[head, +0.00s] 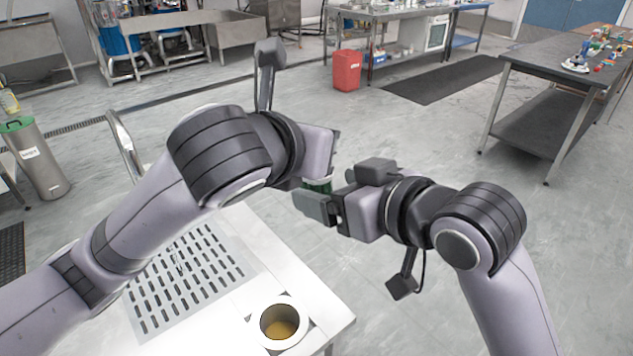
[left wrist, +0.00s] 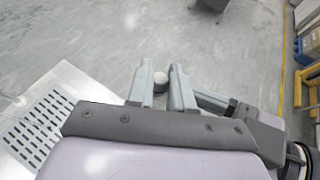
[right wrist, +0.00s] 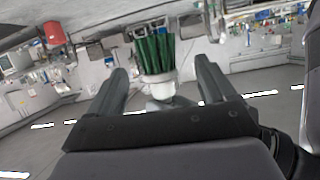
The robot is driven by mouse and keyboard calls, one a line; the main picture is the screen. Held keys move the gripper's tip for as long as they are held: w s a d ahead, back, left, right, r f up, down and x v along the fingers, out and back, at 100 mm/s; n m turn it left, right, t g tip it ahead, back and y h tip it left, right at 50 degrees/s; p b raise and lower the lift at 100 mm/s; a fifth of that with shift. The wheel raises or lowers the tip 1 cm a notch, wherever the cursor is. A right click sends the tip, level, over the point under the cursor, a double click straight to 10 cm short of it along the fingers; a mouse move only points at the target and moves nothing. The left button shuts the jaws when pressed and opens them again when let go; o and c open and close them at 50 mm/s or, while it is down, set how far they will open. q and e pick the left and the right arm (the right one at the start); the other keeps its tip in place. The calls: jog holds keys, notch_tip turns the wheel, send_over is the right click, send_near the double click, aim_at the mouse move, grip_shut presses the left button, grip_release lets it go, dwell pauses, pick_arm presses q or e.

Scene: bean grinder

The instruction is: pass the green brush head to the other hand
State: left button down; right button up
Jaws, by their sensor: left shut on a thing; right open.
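The green brush head shows in the head view (head: 320,186) between my two grippers, mostly covered by them. In the right wrist view its green bristles (right wrist: 154,52) point up and away from a pale base (right wrist: 172,93). The grippers face each other, high beside the white counter's edge.
The white counter (head: 235,220) with a slotted drain plate (head: 190,275) lies below my left arm. A white-rimmed round container (head: 262,335) with brown contents sits near its corner. A red bin (head: 347,70) and steel tables (head: 540,85) stand farther off.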

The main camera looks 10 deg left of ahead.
aim_at(325, 186)
jog(key=shift+x, duration=2.55)
jog(key=c, duration=1)
pick_arm(q)
jog(key=c, duration=0.9)
grip_release()
jog(key=shift+c, duration=0.2)
pick_arm(e)
jog(key=shift+c, duration=0.2)
pick_arm(q)
jog(key=shift+d, duration=0.1)
pick_arm(e)
jog(key=shift+r, duration=0.1)
